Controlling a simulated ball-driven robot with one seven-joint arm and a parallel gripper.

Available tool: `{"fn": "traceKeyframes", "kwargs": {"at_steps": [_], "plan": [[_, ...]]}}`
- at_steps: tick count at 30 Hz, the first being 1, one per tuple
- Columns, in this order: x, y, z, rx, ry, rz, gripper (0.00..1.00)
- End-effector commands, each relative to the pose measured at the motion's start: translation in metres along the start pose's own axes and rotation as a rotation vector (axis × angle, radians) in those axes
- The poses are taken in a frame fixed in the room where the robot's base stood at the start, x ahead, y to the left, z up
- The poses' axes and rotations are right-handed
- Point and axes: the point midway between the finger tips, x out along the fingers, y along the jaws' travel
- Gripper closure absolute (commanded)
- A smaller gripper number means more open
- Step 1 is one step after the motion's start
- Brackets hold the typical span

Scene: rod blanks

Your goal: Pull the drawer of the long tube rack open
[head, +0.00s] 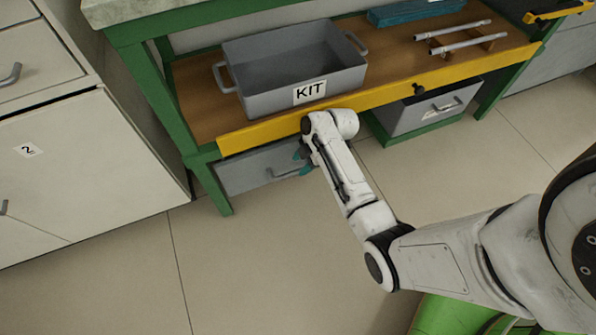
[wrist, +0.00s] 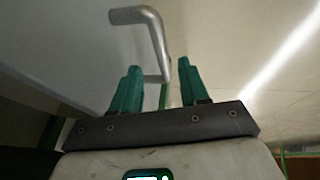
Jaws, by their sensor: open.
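A grey drawer front (head: 240,172) sits low at the left under the green-framed bench. Its metal bar handle (head: 284,174) is partly hidden behind my gripper. My gripper (head: 303,158) is at this handle, its teal fingers mostly hidden by my wrist. In the wrist view my gripper (wrist: 158,68) is open, with the bent metal handle (wrist: 153,40) reaching down between its two fingers. I cannot tell whether a finger touches it. The drawer looks closed. No label on it shows, so I cannot tell whether it belongs to the long tube rack.
Above are a yellow front rail (head: 390,95) with a black knob (head: 418,88), a grey KIT bin (head: 290,85) and a rack with two rods (head: 462,40). A second grey drawer (head: 432,108) is at right. White cabinets (head: 75,165) stand left.

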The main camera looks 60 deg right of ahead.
Motion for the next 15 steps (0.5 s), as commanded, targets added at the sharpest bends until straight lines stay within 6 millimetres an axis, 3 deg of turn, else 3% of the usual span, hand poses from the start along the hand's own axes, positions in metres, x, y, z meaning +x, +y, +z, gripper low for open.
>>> {"fn": "traceKeyframes", "kwargs": {"at_steps": [1, 6, 15], "plan": [[0.015, -0.004, 0.004, 0.004, -0.001, -0.006, 0.56], [0.034, -0.004, 0.004, 0.004, -0.001, -0.005, 0.56], [0.041, -0.003, 0.003, 0.004, -0.002, -0.004, 0.56]]}}
